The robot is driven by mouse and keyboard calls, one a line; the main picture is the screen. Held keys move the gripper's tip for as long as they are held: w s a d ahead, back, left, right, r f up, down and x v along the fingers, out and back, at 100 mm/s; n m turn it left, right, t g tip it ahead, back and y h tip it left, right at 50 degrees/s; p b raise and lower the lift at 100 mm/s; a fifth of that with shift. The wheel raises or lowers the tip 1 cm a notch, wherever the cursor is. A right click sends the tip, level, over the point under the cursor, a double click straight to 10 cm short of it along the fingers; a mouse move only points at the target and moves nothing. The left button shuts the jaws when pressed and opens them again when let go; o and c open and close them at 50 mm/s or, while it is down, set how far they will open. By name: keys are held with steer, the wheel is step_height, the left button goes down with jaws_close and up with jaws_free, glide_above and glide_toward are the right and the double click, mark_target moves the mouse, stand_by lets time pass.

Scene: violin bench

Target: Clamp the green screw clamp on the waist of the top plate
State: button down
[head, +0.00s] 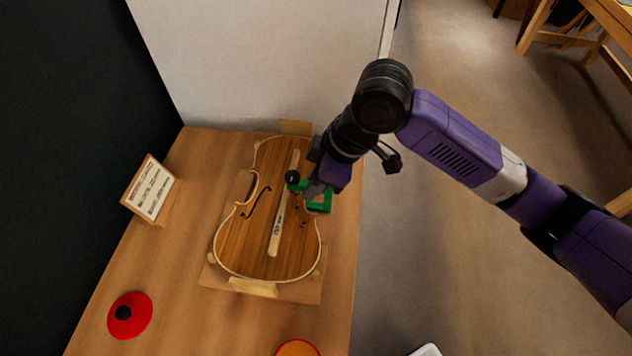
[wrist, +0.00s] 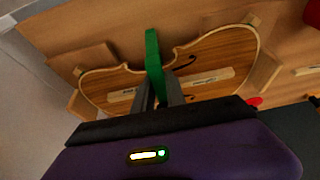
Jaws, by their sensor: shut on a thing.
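The violin top plate (head: 246,236) lies flat on a pale board on the bench, with a light wooden bar along its middle. It also shows in the wrist view (wrist: 105,84). The green screw clamp (head: 321,207) is at the right-hand waist of the plate, its black knob over the plate. In the wrist view the clamp (wrist: 152,50) stands between my fingers. My gripper (head: 314,189) is shut on the clamp. My gripper (wrist: 163,92) hides part of the waist, and I cannot tell whether the clamp's jaws touch the plate.
A small sign (head: 150,189) stands at the left of the bench (head: 180,262). A red disc with a black knob (head: 130,314) lies at the front left. An orange round thing (head: 297,348) is at the front edge of the view. A pale wall stands behind the bench.

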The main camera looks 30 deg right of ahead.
steer(key=shift+w+a, duration=0.45)
steer(key=shift+a, duration=0.2)
steer(key=c, duration=1.3)
jaws_free()
steer(key=shift+p+v, duration=0.3)
steer(key=shift+v, duration=3.6)
steer(key=shift+a, duration=0.1)
